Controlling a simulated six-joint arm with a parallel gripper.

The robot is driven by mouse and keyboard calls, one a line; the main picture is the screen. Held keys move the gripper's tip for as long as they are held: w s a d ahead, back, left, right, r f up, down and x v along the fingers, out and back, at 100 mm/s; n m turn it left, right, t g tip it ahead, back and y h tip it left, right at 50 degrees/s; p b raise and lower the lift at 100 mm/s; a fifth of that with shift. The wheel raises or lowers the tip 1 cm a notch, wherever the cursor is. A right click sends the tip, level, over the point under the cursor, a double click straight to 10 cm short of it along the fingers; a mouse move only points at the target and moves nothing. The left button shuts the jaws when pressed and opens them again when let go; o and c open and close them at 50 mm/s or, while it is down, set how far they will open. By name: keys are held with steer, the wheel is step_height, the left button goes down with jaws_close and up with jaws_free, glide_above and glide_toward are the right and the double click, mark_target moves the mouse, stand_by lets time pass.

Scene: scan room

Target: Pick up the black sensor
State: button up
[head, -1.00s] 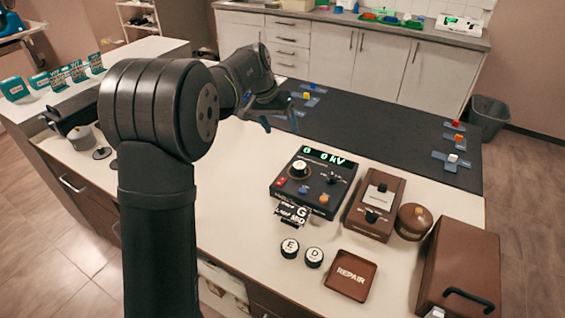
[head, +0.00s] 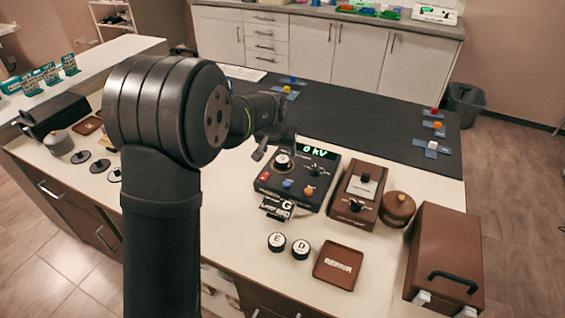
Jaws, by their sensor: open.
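I cannot tell for certain which thing is the black sensor. Two short black round pieces with white tops, marked E (head: 276,241) and D (head: 301,248), stand on the pale worktop in front of the black control box (head: 299,178). Several flat black discs (head: 100,166) lie at the left of the worktop, partly hidden by my arm. My gripper (head: 271,149) is open and points down by the control box's back left corner. It is apart from the round pieces and the discs, and its jaws look empty.
A brown REPAIR tray (head: 338,267), a brown meter box (head: 354,196), a round brown pot (head: 397,208) and a brown case (head: 445,258) crowd the right. A dark mat (head: 350,119) behind holds small coloured pieces near its edges; its middle is clear.

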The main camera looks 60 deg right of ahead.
mark_target(282, 159)
steer(key=shift+s+x, duration=0.2)
steer(key=shift+x, duration=3)
steer(key=c, duration=1.2)
